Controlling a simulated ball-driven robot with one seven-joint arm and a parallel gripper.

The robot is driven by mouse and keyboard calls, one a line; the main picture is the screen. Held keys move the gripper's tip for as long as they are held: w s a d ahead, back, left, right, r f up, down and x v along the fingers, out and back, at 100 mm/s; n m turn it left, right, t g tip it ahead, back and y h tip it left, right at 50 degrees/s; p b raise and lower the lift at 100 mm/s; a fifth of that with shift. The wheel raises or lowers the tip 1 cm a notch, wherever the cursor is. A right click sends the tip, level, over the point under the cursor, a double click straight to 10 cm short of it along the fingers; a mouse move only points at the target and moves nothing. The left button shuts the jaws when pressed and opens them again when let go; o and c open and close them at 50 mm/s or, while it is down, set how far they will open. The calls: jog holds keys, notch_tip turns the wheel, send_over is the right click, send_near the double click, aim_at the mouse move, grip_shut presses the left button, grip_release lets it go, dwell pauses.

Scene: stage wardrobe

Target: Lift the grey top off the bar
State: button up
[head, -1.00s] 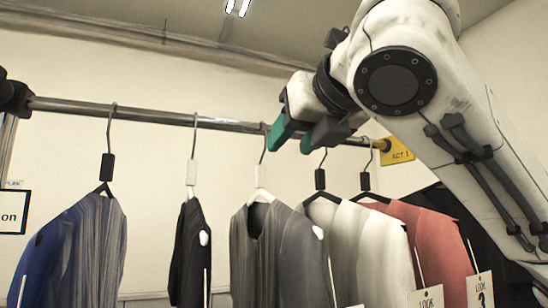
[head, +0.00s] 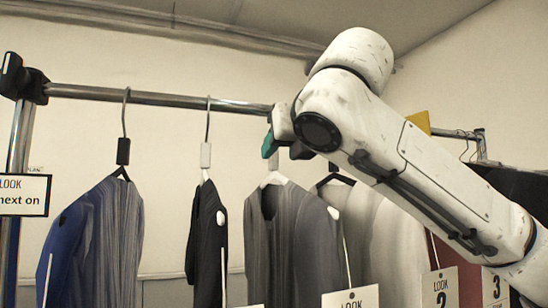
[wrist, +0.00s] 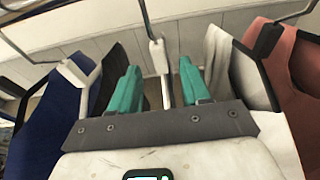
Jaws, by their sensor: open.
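The grey top (head: 287,240) hangs on a white hanger (head: 273,180), third from the left on the metal bar (head: 170,98) in the head view. My gripper (head: 284,149) is at bar height over that hanger and covers its hook. In the wrist view, my open gripper (wrist: 158,66) has its teal fingers apart, one on each side of a hanger's white neck block (wrist: 158,56). Whether either finger touches it I cannot tell. The cloth of the grey top is mostly hidden behind the gripper body there.
A dark top (head: 207,235) and a blue and grey garment (head: 100,235) hang to the left. A white top (head: 375,225) hangs close on the right, with a red one (wrist: 295,85) beyond. Look tags (head: 350,298) hang in front. My arm hides the bar's right part.

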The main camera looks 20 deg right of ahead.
aim_at(275, 155)
jog(key=shift+x, duration=2.6)
grip_shut()
jog(key=shift+r, duration=0.25)
jog(key=shift+r, duration=1.55)
jog(key=shift+s, duration=0.1)
jog(key=shift+s+f+b+v, duration=0.1)
jog(key=shift+f+b+v, duration=0.25)
jog(key=shift+v, duration=0.95)
jog(key=shift+s+f+b+v, duration=0.1)
jog(key=shift+f+b+v, duration=0.25)
jog(key=shift+v, duration=0.9)
jog(key=shift+s+f+b+v, duration=0.1)
jog(key=shift+f+b+v, duration=0.25)
jog(key=shift+v, duration=0.95)
